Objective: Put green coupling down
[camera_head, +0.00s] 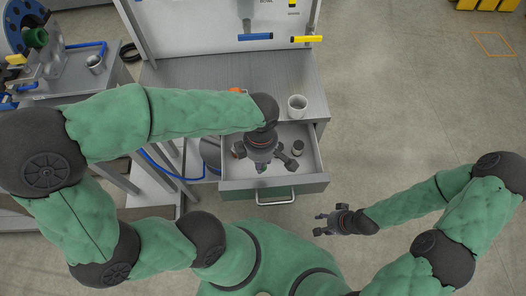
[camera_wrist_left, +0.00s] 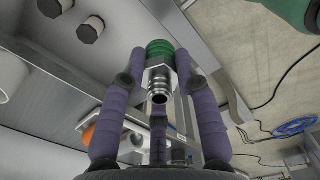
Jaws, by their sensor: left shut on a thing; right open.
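My left gripper (camera_head: 263,163) is over the open drawer (camera_head: 315,182) of the grey workbench in the head view. In the left wrist view its purple fingers (camera_wrist_left: 160,75) are shut on the green coupling (camera_wrist_left: 159,47), which has a green ribbed end and a metal hex body with a threaded tip. In the head view only a small bit of green shows at the fingers. I cannot tell whether the coupling touches the drawer floor. My right gripper (camera_head: 328,223) is open and empty, to the right of the drawer front.
In the drawer stands a dark-topped cylinder (camera_head: 298,147); the left wrist view shows two such cylinders (camera_wrist_left: 90,30). A white cup (camera_head: 297,106) stands on the benchtop behind the drawer, near an orange item (camera_head: 235,91).

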